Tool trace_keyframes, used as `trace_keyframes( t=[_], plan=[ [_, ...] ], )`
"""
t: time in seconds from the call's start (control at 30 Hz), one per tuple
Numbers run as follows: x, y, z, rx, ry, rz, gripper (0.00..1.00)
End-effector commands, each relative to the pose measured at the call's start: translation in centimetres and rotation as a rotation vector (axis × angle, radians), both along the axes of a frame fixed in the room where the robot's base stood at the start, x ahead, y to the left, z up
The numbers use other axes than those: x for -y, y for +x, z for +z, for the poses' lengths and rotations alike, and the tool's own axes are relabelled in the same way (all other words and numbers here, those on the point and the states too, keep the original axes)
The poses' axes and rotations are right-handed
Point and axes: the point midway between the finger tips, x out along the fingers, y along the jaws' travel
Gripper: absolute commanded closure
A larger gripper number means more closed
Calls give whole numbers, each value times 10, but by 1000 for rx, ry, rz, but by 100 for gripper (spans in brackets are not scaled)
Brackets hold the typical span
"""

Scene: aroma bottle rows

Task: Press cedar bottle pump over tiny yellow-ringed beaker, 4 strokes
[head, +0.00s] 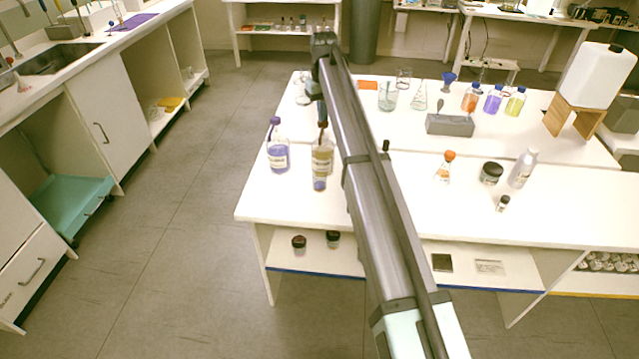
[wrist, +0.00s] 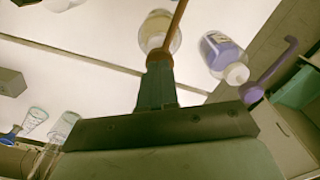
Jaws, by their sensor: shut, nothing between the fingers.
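A bottle with yellow-brown liquid (head: 322,158) and a brown pump stands near the left edge of the white table; I take it as the cedar bottle, though its label is too small to read. It also shows in the wrist view (wrist: 153,32), its brown spout (wrist: 178,22) running toward the top edge. My gripper (head: 321,118) is shut and empty, pointing down at the pump head. Its fingertips (wrist: 158,62) overlap the pump head in the wrist view; I cannot tell if they touch. A small vessel with purple at its bottom (head: 320,184) shows just in front of the bottle; no yellow ring is discernible.
A purple-liquid bottle with a purple pump (head: 278,155) stands close on the left, also in the wrist view (wrist: 222,55). An orange-stoppered flask (head: 445,170), a black-lidded jar (head: 491,173) and a grey block (head: 450,125) stand to the right. My arm hides part of the table.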

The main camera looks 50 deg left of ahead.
Motion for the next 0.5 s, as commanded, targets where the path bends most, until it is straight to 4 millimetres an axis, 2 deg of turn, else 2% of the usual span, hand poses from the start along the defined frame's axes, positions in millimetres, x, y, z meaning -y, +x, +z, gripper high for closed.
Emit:
trace_keyframes(
  t=[0.5],
  plan=[
    [0, 0, -16, 0, -1, 0, 100]
  ],
)
